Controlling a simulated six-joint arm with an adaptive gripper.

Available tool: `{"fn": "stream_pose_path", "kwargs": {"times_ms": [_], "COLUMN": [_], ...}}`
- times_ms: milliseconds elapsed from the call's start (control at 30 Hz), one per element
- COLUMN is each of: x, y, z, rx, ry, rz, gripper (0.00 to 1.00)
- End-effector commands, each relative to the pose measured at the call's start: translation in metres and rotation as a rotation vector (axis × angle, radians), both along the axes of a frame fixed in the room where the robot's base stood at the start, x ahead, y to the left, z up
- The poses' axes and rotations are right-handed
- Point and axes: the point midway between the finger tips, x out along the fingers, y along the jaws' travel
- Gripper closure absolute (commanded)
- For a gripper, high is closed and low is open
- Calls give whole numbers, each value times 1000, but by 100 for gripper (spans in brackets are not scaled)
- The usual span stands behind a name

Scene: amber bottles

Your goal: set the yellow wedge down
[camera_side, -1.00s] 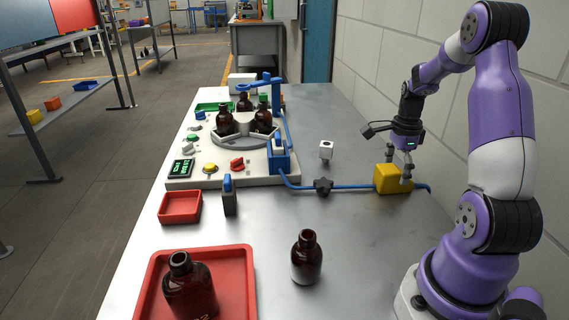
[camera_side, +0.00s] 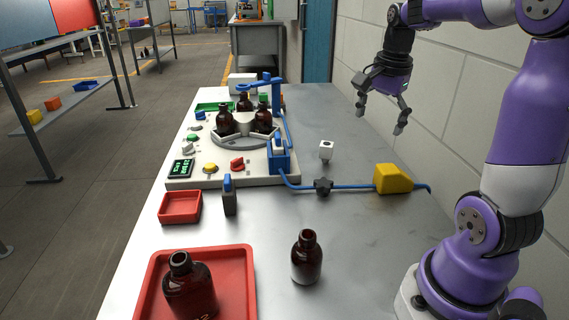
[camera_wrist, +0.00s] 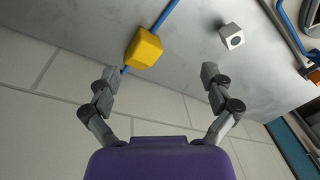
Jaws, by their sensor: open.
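The yellow wedge (camera_side: 392,179) rests on the metal table near its right side, beside the wall. It touches or covers part of the blue tube, which shows on both sides of it. In the wrist view the wedge (camera_wrist: 144,48) lies beyond my left fingertip, apart from it. My gripper (camera_side: 380,118) is open and empty, raised well above the table and clear of the wedge. In the wrist view both fingers of my gripper (camera_wrist: 158,78) are spread with nothing between them.
An amber bottle (camera_side: 307,260) stands in front; another is in the red tray (camera_side: 250,262). The bottle station (camera_side: 225,165) is at back left. The wall (camera_side: 450,100) bounds the right.

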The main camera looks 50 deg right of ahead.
Motion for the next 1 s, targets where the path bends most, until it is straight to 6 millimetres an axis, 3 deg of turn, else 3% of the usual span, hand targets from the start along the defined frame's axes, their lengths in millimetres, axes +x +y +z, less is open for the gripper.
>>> {"fn": "stream_pose_path", "kwargs": {"times_ms": [33, 100, 200, 333, 500, 1000], "x": [6, 7, -1, -16, -25, -26], "y": [35, 79, 130, 173, 193, 193], "z": [7, 10, 9, 0, -6, -7], "rx": [-47, -122, -233, -356, -437, -439], "ry": [-30, -70, -125, -183, -216, -215], "rz": [231, 569, 1008, 1422, 1648, 1660], "gripper": [5, 5, 5, 5, 5, 5]}}
